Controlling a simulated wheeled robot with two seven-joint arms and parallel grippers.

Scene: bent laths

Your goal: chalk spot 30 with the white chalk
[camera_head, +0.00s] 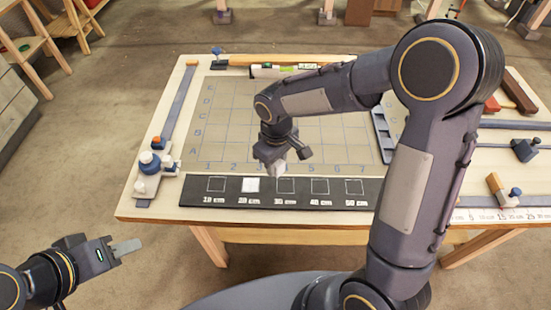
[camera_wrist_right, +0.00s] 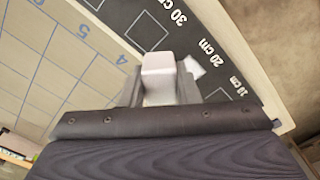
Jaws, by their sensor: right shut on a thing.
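My right gripper (camera_head: 276,160) is shut on the white chalk (camera_head: 280,168), a pale block that also shows between the fingers in the right wrist view (camera_wrist_right: 158,80). The gripper is over the front edge of the grid, just behind the black strip (camera_head: 197,197). Spot 30 (camera_head: 285,187) is an empty outlined square on the strip, in front of the chalk; it also shows in the wrist view (camera_wrist_right: 146,31). Spot 20 (camera_head: 251,185) is filled white. Whether the chalk touches anything is unclear. My left gripper (camera_head: 126,247) is off the table at lower left; its jaw opening is unclear.
The grid board (camera_head: 225,115) has lettered rows and numbered columns. A blue and white clamp-like device (camera_head: 150,165) stands at the table's left edge. A long wooden bar (camera_head: 290,60) lies at the back. My right arm hides part of the table's right side.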

